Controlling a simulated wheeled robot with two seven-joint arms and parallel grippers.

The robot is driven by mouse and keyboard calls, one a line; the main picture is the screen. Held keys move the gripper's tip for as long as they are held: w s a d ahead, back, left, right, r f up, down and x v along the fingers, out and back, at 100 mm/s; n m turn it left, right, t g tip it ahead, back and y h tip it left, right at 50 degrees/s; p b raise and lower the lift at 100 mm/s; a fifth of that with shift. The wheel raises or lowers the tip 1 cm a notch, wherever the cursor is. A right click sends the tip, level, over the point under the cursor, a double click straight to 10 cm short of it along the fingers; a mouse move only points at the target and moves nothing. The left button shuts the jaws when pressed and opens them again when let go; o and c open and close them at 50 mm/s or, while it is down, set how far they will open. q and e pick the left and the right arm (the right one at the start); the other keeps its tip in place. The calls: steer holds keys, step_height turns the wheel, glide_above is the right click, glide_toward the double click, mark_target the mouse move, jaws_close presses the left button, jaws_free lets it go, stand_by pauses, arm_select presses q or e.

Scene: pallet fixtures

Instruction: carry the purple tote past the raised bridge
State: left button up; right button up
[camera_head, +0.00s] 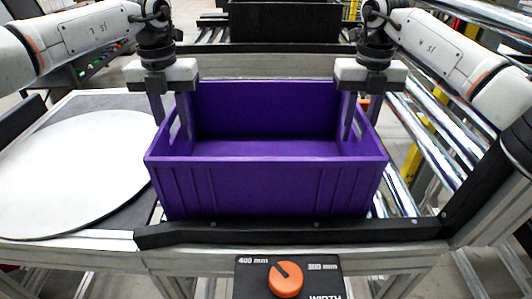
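The purple tote (266,188) stands upright and looks empty in the middle of the head view, behind a low black bar. It has a handle slot in each side wall. My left gripper (170,118) is at the tote's left wall, one finger outside and one inside. My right gripper (358,118) is at the right wall in the same way. The fingers of both grippers are apart and point down, and I see no firm contact with the walls. The tote's underside is hidden. I cannot make out a raised bridge for certain.
A round white plate (78,170) lies on the table at the left. Metal rollers (425,140) run along the right. A black crate (285,22) stands at the back. The black bar (300,232) edges the front, above a panel with an orange knob (286,279).

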arm_select(q)
steer(key=shift+f, duration=0.2)
arm_select(e)
steer(key=shift+f, duration=0.15)
arm_select(q)
jaws_close()
arm_select(e)
jaws_close()
arm_select(q)
steer(key=shift+r, duration=0.15)
stand_by(0.9)
